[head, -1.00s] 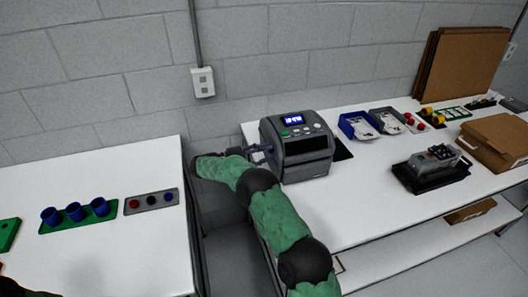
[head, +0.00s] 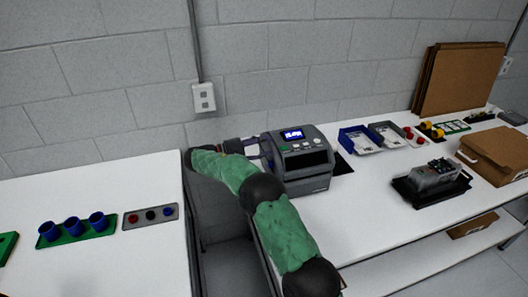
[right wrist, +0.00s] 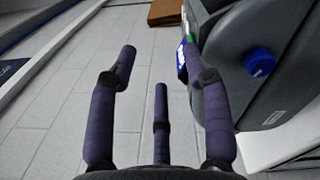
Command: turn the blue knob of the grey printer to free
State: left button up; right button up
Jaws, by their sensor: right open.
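The grey printer (head: 306,182) stands on the right-hand white table with its small screen lit. Its blue knob (right wrist: 260,62) shows on the printer's side in the right wrist view; it is hidden in the head view. My right gripper (head: 258,152) is open and empty beside the printer's left side, near its rear. In the right wrist view the purple fingers of the gripper (right wrist: 160,85) are spread apart. The knob lies outside them, to the right, with nothing gripping it. The right finger overlaps the printer in the picture; contact cannot be told. My left gripper is not in view.
Blue and grey bins (head: 358,141), a black-based device (head: 432,182) and a cardboard box (head: 497,150) stand right of the printer. A gap separates it from the left table (head: 110,175), which holds blue cups (head: 73,226) and a grey button strip (head: 151,216). A wall is behind.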

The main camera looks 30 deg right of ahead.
jog(key=shift+r, duration=0.1)
jog(key=n+p, duration=1.2)
jog(key=p, duration=0.6)
send_near(270, 164)
jog(key=w+b+x, duration=0.1)
jog(key=b+x, duration=0.6)
jog(key=b, duration=0.1)
jog(key=shift+s+d+f+b, duration=0.2)
jog(key=shift+d+f+b, duration=0.2)
jog(key=shift+d+f, duration=0.2)
